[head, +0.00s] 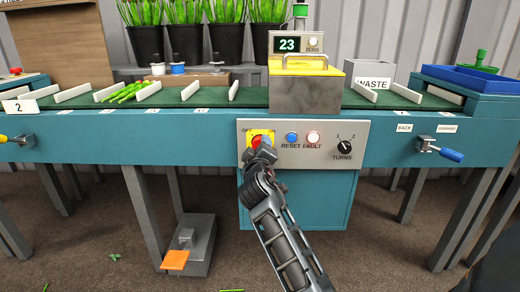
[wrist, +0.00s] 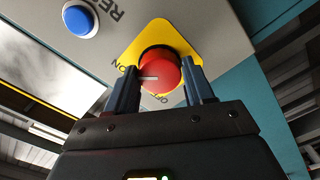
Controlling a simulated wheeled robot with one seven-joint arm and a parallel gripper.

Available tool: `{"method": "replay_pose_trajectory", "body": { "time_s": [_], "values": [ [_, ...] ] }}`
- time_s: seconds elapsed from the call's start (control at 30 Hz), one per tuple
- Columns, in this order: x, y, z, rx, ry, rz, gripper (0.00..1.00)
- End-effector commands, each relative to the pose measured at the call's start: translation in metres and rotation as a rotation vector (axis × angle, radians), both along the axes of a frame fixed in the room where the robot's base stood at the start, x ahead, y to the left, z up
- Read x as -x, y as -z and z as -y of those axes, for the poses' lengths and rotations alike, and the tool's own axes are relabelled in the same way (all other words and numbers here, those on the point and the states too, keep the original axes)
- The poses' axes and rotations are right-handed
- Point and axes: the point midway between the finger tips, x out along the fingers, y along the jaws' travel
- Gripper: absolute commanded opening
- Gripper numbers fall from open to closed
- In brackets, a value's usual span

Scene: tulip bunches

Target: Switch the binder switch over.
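The binder switch is a red round knob (wrist: 162,74) on a yellow plate (wrist: 131,51) marked ON and OFF. The wrist view shows a white line on the knob's left part, with ON to its left and OFF below it. My gripper (wrist: 161,82) has one finger on each side of the knob, close against it, and appears shut on it. In the head view, my gripper (head: 262,143) is in front of the yellow plate (head: 248,136) and covers part of it and of the red knob (head: 257,139).
Right of the switch on the grey panel are a blue RESET button (head: 292,138), a FAULT lamp (head: 313,137) and a black TURNS dial (head: 345,146). Above run the green belt (head: 225,97) and the yellow-topped binder (head: 305,92). A pedal (head: 175,260) stands on the floor.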

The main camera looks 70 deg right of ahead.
Motion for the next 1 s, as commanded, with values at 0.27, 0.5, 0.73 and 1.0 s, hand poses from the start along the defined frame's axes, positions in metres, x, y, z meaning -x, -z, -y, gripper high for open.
{"method": "replay_pose_trajectory", "body": {
  "time_s": [0.27, 0.5, 0.73, 1.0],
  "values": [
    [0.0, 0.0, 0.0, 0.002, 0.0, -0.001, 0.76],
    [0.0, -0.001, -0.003, 0.003, -0.001, -0.001, 0.76],
    [0.012, -0.001, -0.031, 0.002, -0.004, -0.003, 0.76],
    [0.026, 0.0, -0.066, 0.001, -0.003, -0.003, 0.76]
  ]
}}
